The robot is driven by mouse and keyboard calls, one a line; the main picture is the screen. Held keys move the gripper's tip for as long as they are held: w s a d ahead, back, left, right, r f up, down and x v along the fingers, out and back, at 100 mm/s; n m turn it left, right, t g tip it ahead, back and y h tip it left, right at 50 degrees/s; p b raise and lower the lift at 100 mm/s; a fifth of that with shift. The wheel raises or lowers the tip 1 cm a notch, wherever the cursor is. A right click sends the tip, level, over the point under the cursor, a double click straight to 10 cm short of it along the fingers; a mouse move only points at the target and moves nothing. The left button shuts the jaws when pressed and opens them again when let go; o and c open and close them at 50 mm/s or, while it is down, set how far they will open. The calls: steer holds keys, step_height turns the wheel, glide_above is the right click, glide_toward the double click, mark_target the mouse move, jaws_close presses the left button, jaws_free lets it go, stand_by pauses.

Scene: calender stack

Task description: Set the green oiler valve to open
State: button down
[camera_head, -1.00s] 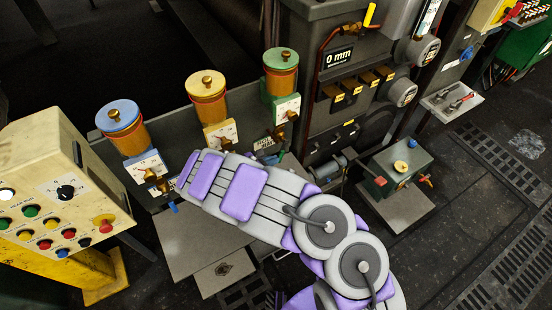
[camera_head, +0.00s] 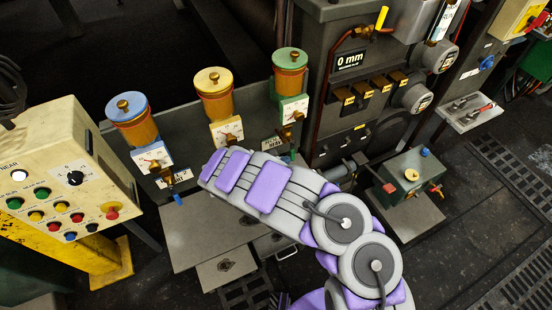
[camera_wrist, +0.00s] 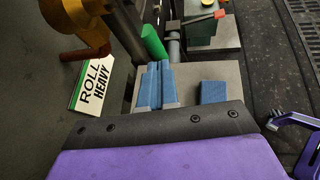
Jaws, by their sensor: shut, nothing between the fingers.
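The green oiler (camera_head: 290,75) is the rightmost of three oilers in the head view, with a green dial block (camera_head: 292,108) and a brass valve body (camera_head: 296,118) below it. A green cylinder (camera_wrist: 153,44), seemingly its valve handle, shows in the wrist view just beyond my fingertips. My gripper (camera_wrist: 156,70) has its blue fingers shut together and empty. The fingers point at the green cylinder's near end; I cannot tell whether they touch it. The head view does not clearly show the gripper, with my arm in front.
The yellow oiler (camera_head: 214,92) and blue oiler (camera_head: 128,120) stand to the left. A "ROLL HEAVY" sign (camera_wrist: 90,85) is left of my fingers. A green box (camera_head: 405,172) with knobs stands to the right. A control console (camera_head: 60,180) is at far left.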

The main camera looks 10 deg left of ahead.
steer(key=shift+d, duration=0.1)
steer(key=shift+w+r, duration=0.1)
steer(key=s+d+r+p, duration=0.2)
steer(key=s, duration=0.5)
steer(key=s+d+r+p, duration=0.2)
steer(key=s+d+p, duration=0.1)
steer(key=s, duration=0.5)
steer(key=shift+r, duration=0.35)
steer(key=shift+s, duration=0.1)
